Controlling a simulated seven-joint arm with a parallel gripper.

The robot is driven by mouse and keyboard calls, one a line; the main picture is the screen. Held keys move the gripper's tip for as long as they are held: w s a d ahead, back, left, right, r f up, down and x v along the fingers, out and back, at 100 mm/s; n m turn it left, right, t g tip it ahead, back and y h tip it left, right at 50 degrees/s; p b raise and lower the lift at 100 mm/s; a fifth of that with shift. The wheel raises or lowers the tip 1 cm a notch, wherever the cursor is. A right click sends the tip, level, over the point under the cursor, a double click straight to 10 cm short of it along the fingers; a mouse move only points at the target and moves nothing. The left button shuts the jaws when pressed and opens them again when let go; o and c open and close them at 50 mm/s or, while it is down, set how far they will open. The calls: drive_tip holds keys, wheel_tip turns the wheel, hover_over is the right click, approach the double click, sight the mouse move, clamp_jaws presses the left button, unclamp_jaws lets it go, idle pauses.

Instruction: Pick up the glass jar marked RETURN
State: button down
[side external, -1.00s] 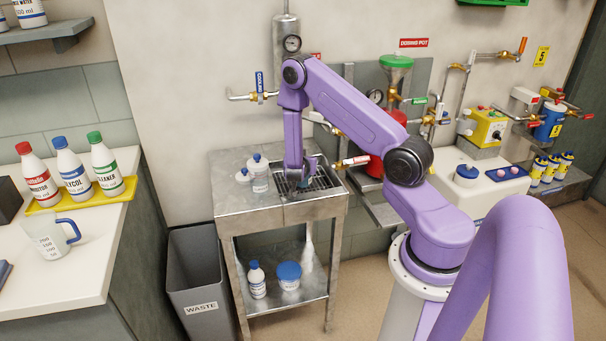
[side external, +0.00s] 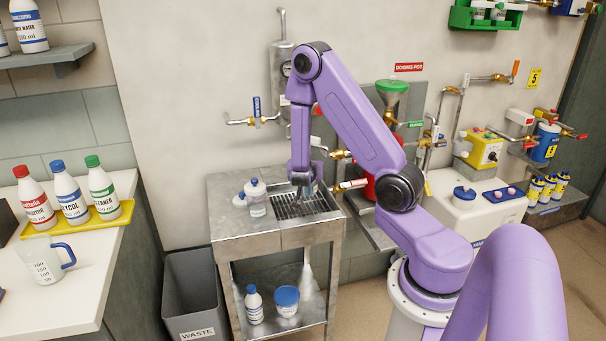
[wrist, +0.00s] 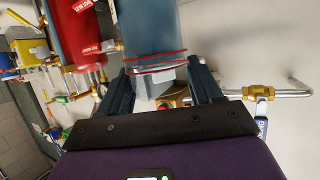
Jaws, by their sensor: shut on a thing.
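My gripper (side external: 304,188) points down over the grated drain on the metal stand in the side view. In the wrist view my gripper (wrist: 163,92) has a dark finger on each side of a clear glass jar (wrist: 150,38) with red rings and a pale patch. It is shut on this jar. No RETURN marking can be read on it. In the side view the fingers and jar are small and largely merge, and the jar appears to be just above the grate.
A white bottle with a blue cap (side external: 256,198) stands on the metal stand (side external: 238,232), left of the grate (side external: 318,204). Brass valves and pipes (side external: 343,154) and a red vessel (side external: 367,184) are close on the right. A waste bin (side external: 190,290) stands below left.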

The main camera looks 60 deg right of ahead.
drive_tip(key=s+a+r, duration=0.4)
drive_tip(key=s+a, duration=0.1)
drive_tip(key=s, duration=0.2)
drive_tip(key=shift+s, duration=0.2)
idle(0.6)
drive_tip(key=shift+a, duration=0.1)
